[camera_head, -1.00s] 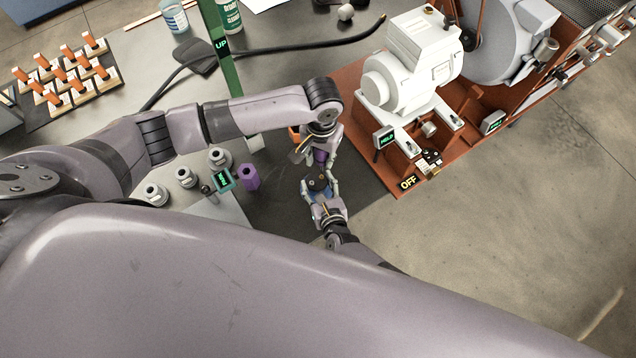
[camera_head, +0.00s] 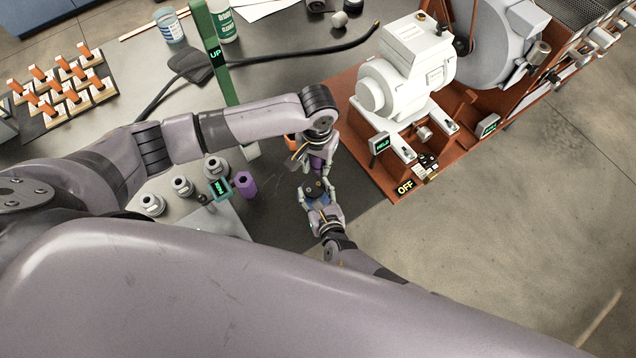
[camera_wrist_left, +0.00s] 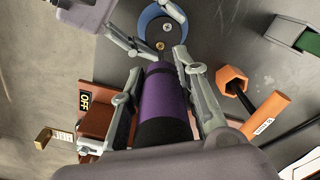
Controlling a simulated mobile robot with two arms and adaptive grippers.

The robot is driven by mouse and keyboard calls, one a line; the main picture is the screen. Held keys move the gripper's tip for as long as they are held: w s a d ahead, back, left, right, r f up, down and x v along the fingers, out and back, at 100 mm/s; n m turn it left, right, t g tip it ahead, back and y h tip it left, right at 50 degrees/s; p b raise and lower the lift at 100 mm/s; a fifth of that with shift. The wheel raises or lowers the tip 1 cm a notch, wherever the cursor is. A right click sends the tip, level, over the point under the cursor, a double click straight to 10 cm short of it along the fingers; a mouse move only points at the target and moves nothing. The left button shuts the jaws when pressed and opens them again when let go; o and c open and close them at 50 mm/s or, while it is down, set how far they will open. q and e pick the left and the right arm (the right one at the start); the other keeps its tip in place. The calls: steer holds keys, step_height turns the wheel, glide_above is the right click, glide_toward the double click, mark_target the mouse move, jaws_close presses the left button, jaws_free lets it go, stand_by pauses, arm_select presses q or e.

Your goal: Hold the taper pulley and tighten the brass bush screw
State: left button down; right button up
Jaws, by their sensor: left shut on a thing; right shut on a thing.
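The taper pulley (camera_head: 312,188) is a dark disc with a blue rim below it, near the bench's front edge. In the left wrist view the pulley (camera_wrist_left: 148,38) shows a brass-coloured screw (camera_wrist_left: 160,46) and a silvery screw (camera_wrist_left: 166,27) on its face. My right gripper (camera_head: 316,196) is shut on the pulley from the near side. My left gripper (camera_head: 318,160) is shut on a purple and black driver (camera_wrist_left: 163,98), just beyond and above the pulley. The driver points toward the pulley face. Its tip is hidden, so contact with the screw cannot be told.
The red machine base (camera_head: 385,172) with a white motor (camera_head: 405,75) stands close on the right. Several grey fittings (camera_head: 183,186) and a purple hex socket (camera_head: 246,184) stand on the left. A green post (camera_head: 219,60) rises behind. An orange-handled tool (camera_wrist_left: 265,118) lies beside my left gripper.

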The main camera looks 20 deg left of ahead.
arm_select(q)
steer(key=shift+f, duration=1.2)
